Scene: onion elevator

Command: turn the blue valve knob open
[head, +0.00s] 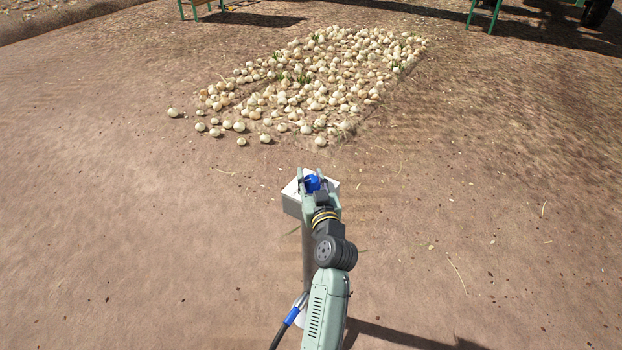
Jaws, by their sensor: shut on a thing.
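The blue valve knob (313,184) sits on top of a white box (291,199). My gripper (309,173) reaches over the box from the front, with one finger on each side of the knob. The fingers are shut on the knob. My gripper's body and wrist hide the near part of the knob and much of the box. How far the knob is turned cannot be told from this view.
A large pile of onions (318,85) lies on the dirt ground behind the box. Green metal legs (483,16) and a dark wheel (596,12) stand at the top edge. A hose with a blue fitting (291,315) is at the lower middle. Bare ground lies left and right.

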